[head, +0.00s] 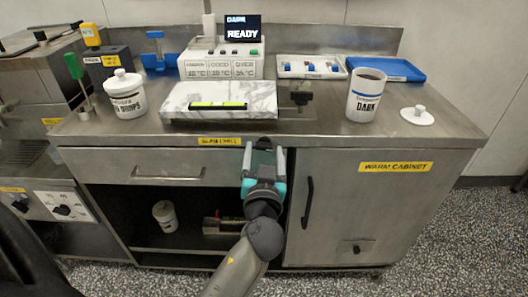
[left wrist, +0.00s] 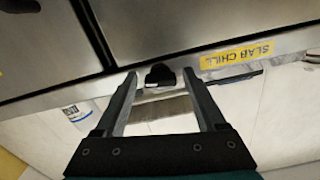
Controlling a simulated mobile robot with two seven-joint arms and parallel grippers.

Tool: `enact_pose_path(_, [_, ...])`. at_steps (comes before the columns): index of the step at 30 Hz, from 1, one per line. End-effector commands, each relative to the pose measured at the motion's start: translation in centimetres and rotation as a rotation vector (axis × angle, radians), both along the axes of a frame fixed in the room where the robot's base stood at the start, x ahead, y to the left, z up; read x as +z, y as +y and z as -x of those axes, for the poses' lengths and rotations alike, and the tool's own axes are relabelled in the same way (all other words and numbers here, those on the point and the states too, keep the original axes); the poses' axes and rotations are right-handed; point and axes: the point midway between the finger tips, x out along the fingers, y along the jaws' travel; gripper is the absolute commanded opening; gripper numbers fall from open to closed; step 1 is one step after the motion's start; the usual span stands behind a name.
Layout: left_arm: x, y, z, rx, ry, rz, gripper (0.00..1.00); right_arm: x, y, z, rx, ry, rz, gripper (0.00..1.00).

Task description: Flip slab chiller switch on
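The slab chiller switch is a small black knob (left wrist: 160,75) on the counter's front edge in the left wrist view, beside the yellow slab chill label (left wrist: 237,55). In the head view the label (head: 219,141) sits just left of my left gripper (head: 263,148), which hides the knob. My left gripper is open and empty. In the left wrist view its two fingertips (left wrist: 159,76) are on either side of the knob, with gaps; I cannot tell whether they touch it. The marble slab (head: 190,97) lies on the counter behind the gripper. My right gripper is out of view.
A display (head: 242,28) reads "DARK READY". The warm cabinet's handle (head: 307,203) sticks out right of my arm. An open shelf (head: 190,245) is below.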

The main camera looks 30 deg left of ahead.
Motion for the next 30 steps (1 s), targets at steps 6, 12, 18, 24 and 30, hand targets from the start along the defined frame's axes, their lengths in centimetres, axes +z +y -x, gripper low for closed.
enact_pose_path(6, [0.01, 0.01, -0.02, 0.0, 0.0, 0.0, 0.46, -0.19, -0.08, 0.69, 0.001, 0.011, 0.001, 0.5])
enact_pose_path(12, [0.02, 0.0, -0.02, 0.0, 0.0, 0.0, 0.24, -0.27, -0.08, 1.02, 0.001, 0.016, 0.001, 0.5])
enact_pose_path(18, [0.03, 0.0, -0.03, 0.0, -0.001, -0.001, 0.01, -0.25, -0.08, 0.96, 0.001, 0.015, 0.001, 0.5])
enact_pose_path(24, [0.06, 0.01, -0.03, 0.0, 0.008, -0.015, 0.0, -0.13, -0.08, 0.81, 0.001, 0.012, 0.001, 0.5])
enact_pose_path(30, [0.17, 0.07, -0.01, 0.0, 0.088, -0.145, 0.0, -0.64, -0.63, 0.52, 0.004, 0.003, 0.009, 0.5])
